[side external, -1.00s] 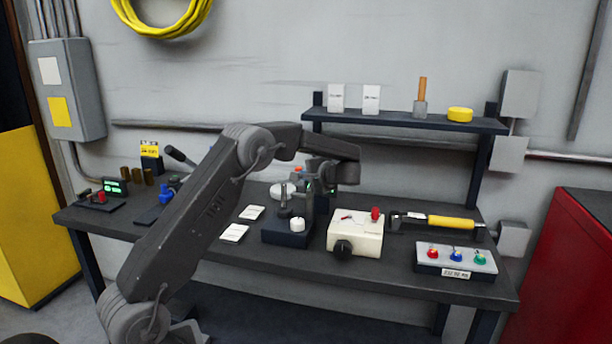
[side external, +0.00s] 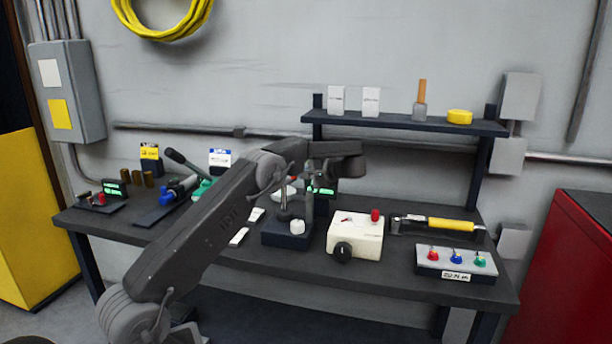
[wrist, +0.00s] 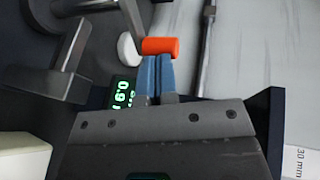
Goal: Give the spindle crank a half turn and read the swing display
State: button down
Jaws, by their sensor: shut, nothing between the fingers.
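In the wrist view my gripper (wrist: 157,62) is shut and empty, its two blue fingers side by side. The fingertips are right at an orange-red knob (wrist: 161,46), apparently the crank's handle; I cannot tell whether they touch it. A pale rounded part (wrist: 129,48) is beside the knob. A display with green digits (wrist: 122,93) lies just left of the fingers; the digits are sideways and partly covered, so I cannot read them surely. In the side view the lit display (side external: 322,190) shows below my wrist, with a small red-orange spot (side external: 293,178) left of it; my fingers are hidden there.
A dark stand with a white knob (side external: 297,227) and upright post is in front of the display. A cream box (side external: 356,236) with a black knob is right of it. A yellow-handled tool (side external: 450,223) and a button box (side external: 455,261) are further right. A shelf (side external: 400,123) hangs behind.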

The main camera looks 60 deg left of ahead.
jog(key=shift+s+a, duration=0.1)
jog(key=shift+a, duration=1.7)
